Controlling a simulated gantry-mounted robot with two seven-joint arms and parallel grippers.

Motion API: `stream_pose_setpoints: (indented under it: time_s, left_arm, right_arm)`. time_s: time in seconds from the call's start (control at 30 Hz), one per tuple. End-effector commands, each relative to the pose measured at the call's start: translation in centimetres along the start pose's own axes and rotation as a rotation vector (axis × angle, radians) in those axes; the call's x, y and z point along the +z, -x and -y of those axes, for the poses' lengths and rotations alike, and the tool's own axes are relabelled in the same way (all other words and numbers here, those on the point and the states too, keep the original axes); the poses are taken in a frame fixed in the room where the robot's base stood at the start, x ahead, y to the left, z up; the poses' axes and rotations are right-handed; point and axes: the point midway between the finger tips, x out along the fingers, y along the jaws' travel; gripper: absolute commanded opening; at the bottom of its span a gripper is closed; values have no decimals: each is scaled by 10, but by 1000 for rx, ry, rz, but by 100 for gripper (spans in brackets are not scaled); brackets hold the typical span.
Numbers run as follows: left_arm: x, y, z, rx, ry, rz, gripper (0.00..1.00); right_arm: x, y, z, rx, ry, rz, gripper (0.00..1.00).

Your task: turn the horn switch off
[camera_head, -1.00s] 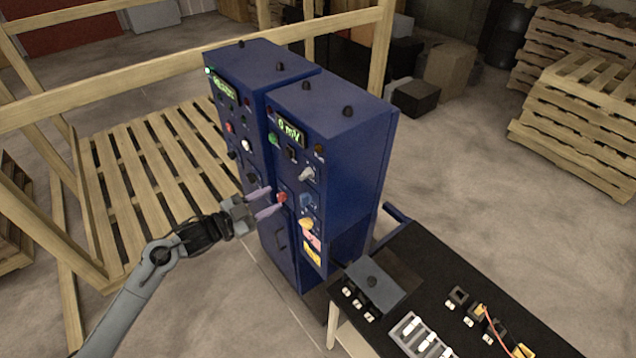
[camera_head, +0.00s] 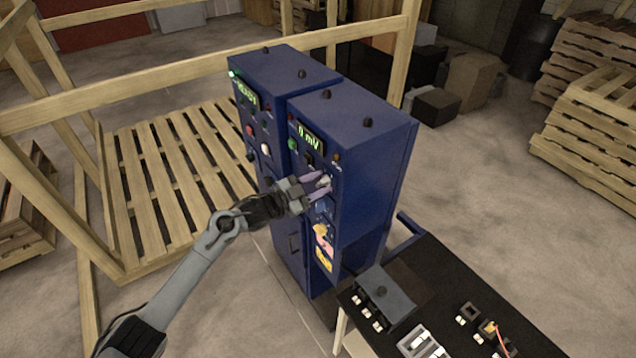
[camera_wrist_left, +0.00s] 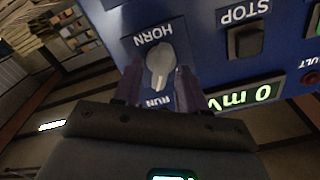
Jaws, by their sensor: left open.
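The horn switch is a light grey rotary knob (camera_wrist_left: 157,62) on a pale plate on the blue cabinet. In the left wrist view it appears upside down, with HORN above and RUN below. Its handle stands nearly upright in that picture; I cannot tell which label it points to. My left gripper (camera_wrist_left: 159,76) is open, with one dark finger on each side of the knob. Contact is not clear. In the head view the left gripper (camera_head: 321,186) is at the cabinet front, partly covering the knob (camera_head: 324,180). My right gripper is not in view.
A black STOP button (camera_wrist_left: 245,41) and a lit "0 mV" display (camera_wrist_left: 242,95) are beside the knob. A black table (camera_head: 436,290) with small parts stands at right; a wooden pallet (camera_head: 165,185) lies at left.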

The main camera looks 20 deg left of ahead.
Motion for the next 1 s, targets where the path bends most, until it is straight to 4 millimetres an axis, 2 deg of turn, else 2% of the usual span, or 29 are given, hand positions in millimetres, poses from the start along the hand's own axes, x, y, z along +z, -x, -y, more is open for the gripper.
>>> stream_pose_setpoints:
  time_s: [0.3, 0.53, 0.77, 1.0]
  left_arm:
    - [0, -2, 0, 0, 1, 0, 42]
    - [0, -2, 0, 0, 1, 0, 6]
    - [0, -2, 0, 0, 17, 0, 6]
    - [-1, -2, 2, 0, 112, 0, 6]
  right_arm:
    - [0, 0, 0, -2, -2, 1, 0]
    - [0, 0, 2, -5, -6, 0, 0]
    - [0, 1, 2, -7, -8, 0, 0]
    - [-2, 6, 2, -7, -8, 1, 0]
